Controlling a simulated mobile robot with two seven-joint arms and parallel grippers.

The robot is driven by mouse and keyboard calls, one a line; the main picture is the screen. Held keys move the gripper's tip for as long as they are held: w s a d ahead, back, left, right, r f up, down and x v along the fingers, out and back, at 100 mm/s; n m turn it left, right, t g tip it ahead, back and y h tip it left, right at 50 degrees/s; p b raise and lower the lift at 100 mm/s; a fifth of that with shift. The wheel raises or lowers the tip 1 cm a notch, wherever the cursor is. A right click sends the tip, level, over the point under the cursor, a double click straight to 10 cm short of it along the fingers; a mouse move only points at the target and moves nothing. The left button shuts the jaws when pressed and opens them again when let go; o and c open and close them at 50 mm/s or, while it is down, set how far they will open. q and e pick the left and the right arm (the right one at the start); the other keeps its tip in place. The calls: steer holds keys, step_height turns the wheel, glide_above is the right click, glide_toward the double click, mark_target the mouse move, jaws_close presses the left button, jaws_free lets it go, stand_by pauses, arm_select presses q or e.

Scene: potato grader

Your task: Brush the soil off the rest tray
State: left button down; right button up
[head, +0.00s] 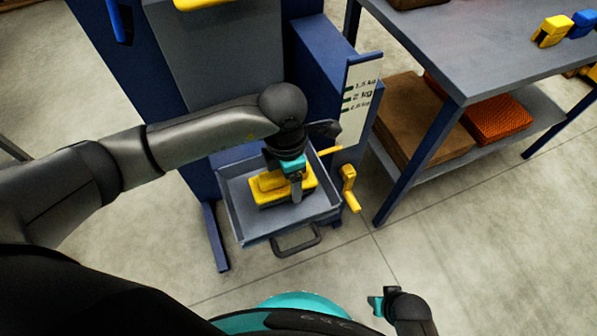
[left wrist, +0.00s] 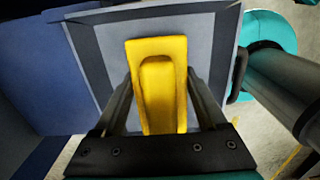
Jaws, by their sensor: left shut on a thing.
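The rest tray (head: 232,215) is a grey, shallow, square tray on the front of the blue machine, with a dark handle (head: 297,243) at its front. A yellow brush (head: 268,185) is inside it, over the tray floor. My left gripper (head: 296,184) reaches down into the tray and is shut on the brush. In the left wrist view the brush (left wrist: 160,85) lies between the two fingers, above the tray floor (left wrist: 108,50). I cannot make out soil on the visible floor; part is hidden by the brush and gripper. My right gripper (head: 377,304) is low in the head view, away from the tray.
A yellow crank (head: 349,188) and a white scale plate (head: 357,103) with kg marks stand right of the tray. A grey table (head: 470,45) at the right carries yellow and blue items, with brown sacking (head: 410,110) and an orange net sack (head: 497,118) below. The floor in front is clear.

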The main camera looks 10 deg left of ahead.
arm_select(q)
steer(key=shift+s+a, duration=0.3)
steer(key=shift+a, duration=0.15)
steer(key=shift+w+a+f, duration=0.15)
steer(key=shift+f, duration=0.05)
steer(key=shift+w+d+f+b, duration=0.1)
steer(key=shift+w+d+b, duration=0.4)
steer(key=shift+d, duration=0.3)
steer(key=shift+w+d+f+b, duration=0.1)
steer(key=shift+w+d+b, duration=0.4)
steer(key=shift+d, duration=0.3)
steer(key=shift+r, duration=0.15)
steer(key=shift+r, duration=0.1)
steer(key=shift+p, duration=0.3)
steer(key=shift+s+a+p, duration=0.4)
steer(key=shift+a, duration=0.25)
steer(key=shift+s+a+p, duration=0.35)
steer(key=shift+s+a, duration=0.25)
steer(key=shift+a, duration=0.35)
